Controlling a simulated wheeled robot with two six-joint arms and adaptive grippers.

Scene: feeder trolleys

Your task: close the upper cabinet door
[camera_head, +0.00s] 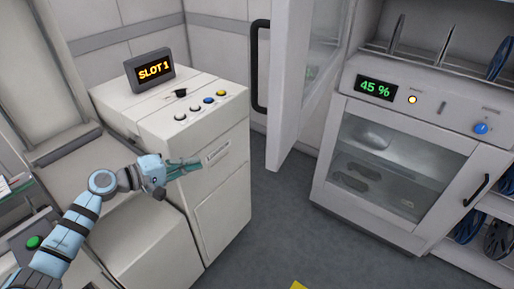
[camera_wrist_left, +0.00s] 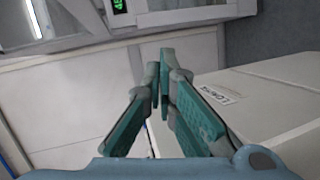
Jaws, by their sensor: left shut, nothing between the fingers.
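The upper cabinet door (camera_head: 292,95) is a pale panel that stands swung open, its near edge facing me in the head view. A long black handle (camera_head: 259,66) is on its left side. The cabinet's upper compartment shows open behind it. My left gripper (camera_head: 198,163) is shut and empty, in front of the white machine, to the left of the door and lower in the picture. In the left wrist view its teal fingers (camera_wrist_left: 164,62) point forward with their tips together. My right gripper is not in view.
The white machine (camera_head: 222,190) with a SLOT 1 display (camera_head: 151,70) and buttons stands close to my left gripper. A drying cabinet (camera_head: 330,190) with a 45 % display (camera_head: 376,88) and a glass front stands at right. Grey floor (camera_head: 268,225) is clear between them.

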